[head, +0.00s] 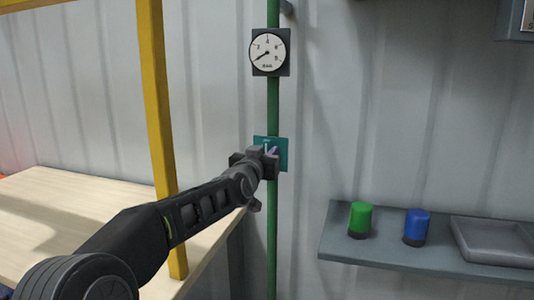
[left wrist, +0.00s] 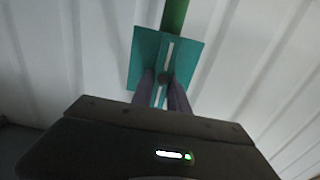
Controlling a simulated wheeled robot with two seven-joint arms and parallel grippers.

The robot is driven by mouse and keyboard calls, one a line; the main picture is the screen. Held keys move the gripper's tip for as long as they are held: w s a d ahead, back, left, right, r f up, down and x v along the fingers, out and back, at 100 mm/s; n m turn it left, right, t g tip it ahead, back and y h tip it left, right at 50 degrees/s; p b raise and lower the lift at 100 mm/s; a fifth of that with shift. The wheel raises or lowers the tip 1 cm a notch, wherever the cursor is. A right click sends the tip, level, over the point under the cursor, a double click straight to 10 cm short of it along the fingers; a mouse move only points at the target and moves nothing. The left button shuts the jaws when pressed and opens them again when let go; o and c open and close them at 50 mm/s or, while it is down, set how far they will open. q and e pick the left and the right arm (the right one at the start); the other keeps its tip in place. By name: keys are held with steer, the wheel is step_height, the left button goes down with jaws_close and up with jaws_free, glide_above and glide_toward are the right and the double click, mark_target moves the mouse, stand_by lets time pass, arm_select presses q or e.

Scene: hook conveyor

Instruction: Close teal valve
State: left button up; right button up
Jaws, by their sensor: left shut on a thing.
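The teal valve plate (head: 283,148) sits on the green vertical pipe (head: 272,215), below a gauge, and is partly hidden by my left gripper. In the left wrist view the square teal plate (left wrist: 188,58) carries a white strip with a dark round hub at its middle. The strip runs roughly in line with the pipe (left wrist: 174,15). My left gripper (head: 270,153) is at the plate, with its two fingers (left wrist: 164,92) on either side of the strip's lower part, shut on the valve handle. The handle itself is mostly hidden. My right gripper is not in view.
A round gauge (head: 268,52) is on the pipe above, its needle pointing lower left. A yellow post (head: 158,110) and wooden table (head: 70,205) stand left. A grey shelf (head: 385,250) at right holds a green cylinder (head: 360,218), a blue cylinder (head: 416,225) and a tray (head: 495,262).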

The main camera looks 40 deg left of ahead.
arm_select(q)
jaws_close()
steer(key=m+p, duration=0.2)
steer(key=m, duration=0.1)
steer(key=shift+d+r, duration=0.1)
steer(key=shift+d, duration=0.15)
steer(key=m, duration=0.1)
steer(key=m+p, duration=0.1)
steer(key=m, duration=0.1)
steer(key=m+p, duration=0.1)
steer(key=m, duration=0.1)
steer(key=shift+w+d+f, duration=0.15)
steer(key=shift+d+f, duration=0.05)
steer(key=shift+d, duration=0.05)
steer(key=shift+w+d+f+m+p, duration=0.1)
steer(key=shift+f+m+p, duration=0.25)
steer(key=shift+m, duration=1.3)
steer(key=shift+s+d+f+m+p, duration=0.1)
steer(key=shift+m+p, duration=0.4)
steer(key=shift+m, duration=1.2)
steer(key=shift+w+f+m+p, duration=0.1)
steer(key=shift+f+m+p, duration=0.25)
steer(key=shift+m, duration=1.3)
steer(key=shift+r, duration=0.1)
steer(key=o, duration=0.9)
jaws_free()
steer(key=shift+c, duration=0.2)
